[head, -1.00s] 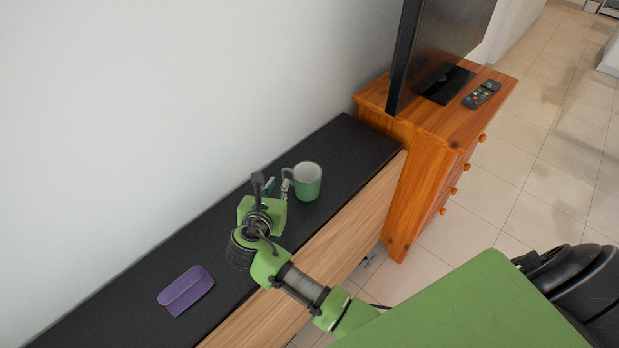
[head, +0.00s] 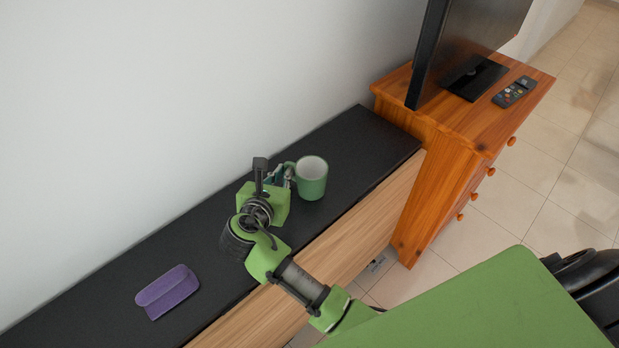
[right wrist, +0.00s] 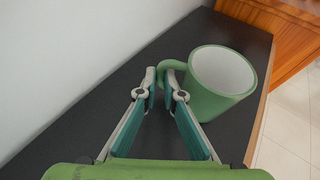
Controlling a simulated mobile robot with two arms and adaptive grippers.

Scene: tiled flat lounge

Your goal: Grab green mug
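The green mug (head: 312,178), pale inside, stands upright near the far end of the black-topped cabinet (head: 345,140). Its handle points left toward my right gripper (head: 280,177). In the right wrist view the mug (right wrist: 215,101) is on the right. My right gripper (right wrist: 161,77) has its teal fingers drawn close together at the tips, with the outer part of the handle between them. The contact itself is small and partly hidden. My left gripper is not in view.
A purple case (head: 168,291) lies on the cabinet at the lower left. An orange wooden chest (head: 440,130) beyond the cabinet carries a television (head: 465,40) and a remote (head: 514,92). A white wall runs along the back. Tiled floor is open at the right.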

